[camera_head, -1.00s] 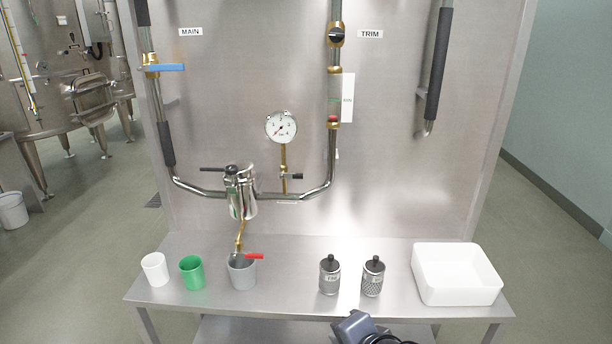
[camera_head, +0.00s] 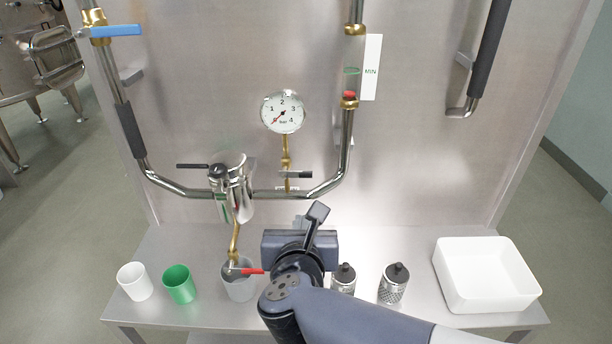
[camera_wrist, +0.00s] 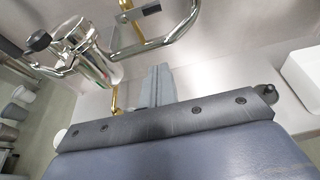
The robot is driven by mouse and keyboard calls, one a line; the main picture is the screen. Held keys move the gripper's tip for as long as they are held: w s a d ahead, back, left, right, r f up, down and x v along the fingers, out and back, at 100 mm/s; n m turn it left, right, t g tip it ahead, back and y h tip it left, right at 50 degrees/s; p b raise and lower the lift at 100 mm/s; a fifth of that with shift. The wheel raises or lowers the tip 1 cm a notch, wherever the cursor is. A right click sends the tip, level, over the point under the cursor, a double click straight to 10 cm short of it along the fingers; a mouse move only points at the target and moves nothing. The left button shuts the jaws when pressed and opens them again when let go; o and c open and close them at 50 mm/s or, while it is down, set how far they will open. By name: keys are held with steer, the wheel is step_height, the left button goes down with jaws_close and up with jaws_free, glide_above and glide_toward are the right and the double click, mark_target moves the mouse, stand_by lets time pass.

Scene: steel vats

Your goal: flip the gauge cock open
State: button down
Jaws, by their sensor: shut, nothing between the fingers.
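The pressure gauge (camera_head: 283,112) has a white dial and stands on a brass stem in front of the steel panel. Its needle points down and left, below the 1. Under it sits the gauge cock (camera_head: 290,174), a brass body with a dark lever lying crosswise to the right. In the wrist view the cock's dark lever (camera_wrist: 150,9) shows at the top edge. My gripper (camera_wrist: 158,72) is shut and empty, its grey fingers below the cock and apart from it.
A bent steel pipe (camera_head: 330,183) runs just beneath the cock. A steel strainer (camera_head: 231,188) with a black knob stands left. Cups, two metal cylinders and a white tray (camera_head: 487,306) stand on the bench. A blue-handled valve (camera_head: 110,30) is upper left.

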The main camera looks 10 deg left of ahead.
mark_target(296, 175)
stand_by(0.3)
steer(key=w+a+p, duration=0.2)
steer(key=w+p, duration=0.1)
steer(key=w, duration=0.6)
steer(key=shift+r+p, duration=0.3)
steer(key=shift+r, duration=0.1)
